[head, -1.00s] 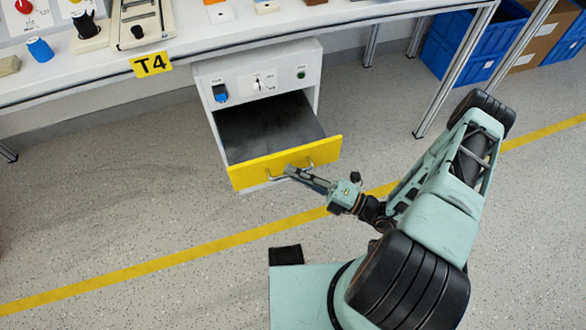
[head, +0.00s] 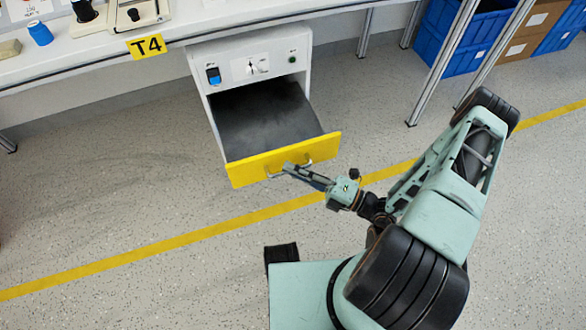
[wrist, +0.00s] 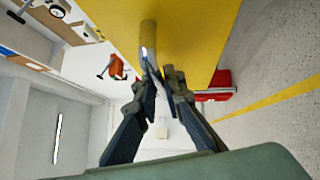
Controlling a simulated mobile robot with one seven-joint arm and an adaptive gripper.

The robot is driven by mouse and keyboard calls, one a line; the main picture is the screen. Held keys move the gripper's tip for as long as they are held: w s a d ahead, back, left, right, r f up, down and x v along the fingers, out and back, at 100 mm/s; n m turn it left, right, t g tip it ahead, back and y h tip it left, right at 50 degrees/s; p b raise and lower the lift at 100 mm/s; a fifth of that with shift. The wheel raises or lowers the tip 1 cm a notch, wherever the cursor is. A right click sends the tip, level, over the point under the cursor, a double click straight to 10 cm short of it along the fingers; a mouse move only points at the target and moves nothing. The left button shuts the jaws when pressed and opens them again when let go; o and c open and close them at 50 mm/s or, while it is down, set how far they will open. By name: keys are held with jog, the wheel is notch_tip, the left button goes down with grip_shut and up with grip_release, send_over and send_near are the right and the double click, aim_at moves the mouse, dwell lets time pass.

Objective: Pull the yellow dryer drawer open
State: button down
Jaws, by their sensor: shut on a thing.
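The yellow dryer drawer (head: 250,168) stands pulled well out of the white dryer cabinet (head: 220,52) under the bench, and its dark inside shows empty. A metal bar handle (head: 274,175) runs across its front. My gripper (head: 289,168) is at the handle, shut on it, and hides its middle. In the wrist view the yellow drawer front (wrist: 195,45) fills the top, with the handle (wrist: 148,35) between the tips of my gripper (wrist: 155,75). The exact contact at the fingertips is small and partly hidden.
The white workbench (head: 90,56) with a T4 label (head: 147,46) runs above the cabinet. Its metal legs (head: 440,65) and blue crates (head: 455,35) stand at the right. The speckled floor in front of the drawer is clear, crossed by a yellow line (head: 150,252).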

jog(key=shift+d, duration=0.1)
jog(key=c, duration=2)
grip_release()
jog(key=shift+r, duration=0.1)
